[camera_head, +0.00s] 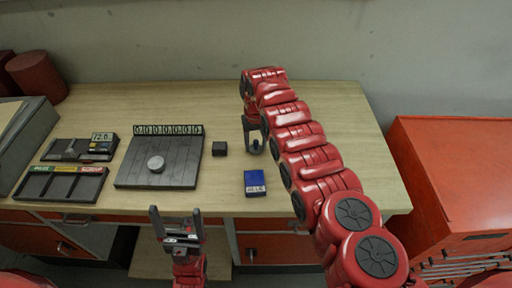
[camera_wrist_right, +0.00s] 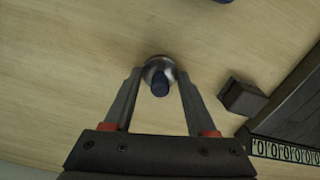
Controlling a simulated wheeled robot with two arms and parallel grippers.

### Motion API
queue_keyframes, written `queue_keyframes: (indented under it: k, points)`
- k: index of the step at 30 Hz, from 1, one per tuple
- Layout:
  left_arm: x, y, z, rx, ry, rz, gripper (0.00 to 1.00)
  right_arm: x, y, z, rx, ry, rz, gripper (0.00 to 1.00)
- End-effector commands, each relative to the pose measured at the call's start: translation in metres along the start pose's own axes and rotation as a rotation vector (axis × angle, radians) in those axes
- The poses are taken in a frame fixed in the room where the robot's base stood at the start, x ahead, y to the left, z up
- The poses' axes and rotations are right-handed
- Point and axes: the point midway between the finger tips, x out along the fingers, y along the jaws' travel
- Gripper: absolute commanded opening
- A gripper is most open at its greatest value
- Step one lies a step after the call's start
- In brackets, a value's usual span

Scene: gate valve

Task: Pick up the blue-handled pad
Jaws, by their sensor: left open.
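The blue-handled pad shows in the right wrist view as a dark blue knob (camera_wrist_right: 160,85) on a round silver base, standing on the wooden bench. In the head view the pad (camera_head: 256,147) is small and partly hidden by my right gripper. My right gripper (camera_head: 254,148) points down over it; in the right wrist view its two fingers (camera_wrist_right: 159,75) are apart, one on each side of the pad. I cannot tell whether they touch it. My left gripper (camera_head: 177,212) is open and empty in front of the bench's front edge.
A blue box (camera_head: 255,183) lies in front of the pad. A small dark block (camera_head: 219,148) is to its left.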

Motion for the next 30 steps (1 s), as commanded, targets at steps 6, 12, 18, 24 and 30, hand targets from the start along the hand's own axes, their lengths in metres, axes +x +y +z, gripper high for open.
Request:
queue_keyframes:
  k: [6,12,18,24,30]
  points:
    - [0.000,0.000,0.000,0.000,0.000,0.000,0.91,0.000,0.000,0.000,0.000,0.000,0.000,0.07]
    - [0.000,0.000,0.000,0.000,0.000,0.000,0.91,-0.001,0.000,0.000,0.000,0.001,0.000,0.00]
    - [0.002,0.000,0.000,0.000,0.000,0.000,0.91,-0.003,0.000,0.000,0.000,0.001,0.000,0.00]
    - [0.015,-0.001,-0.003,0.000,0.000,0.000,0.91,-0.025,0.001,-0.001,0.001,0.002,0.000,0.00]
    - [0.048,-0.002,-0.008,0.000,0.000,0.000,0.91,-0.045,-0.001,0.006,-0.005,-0.002,0.006,0.00]
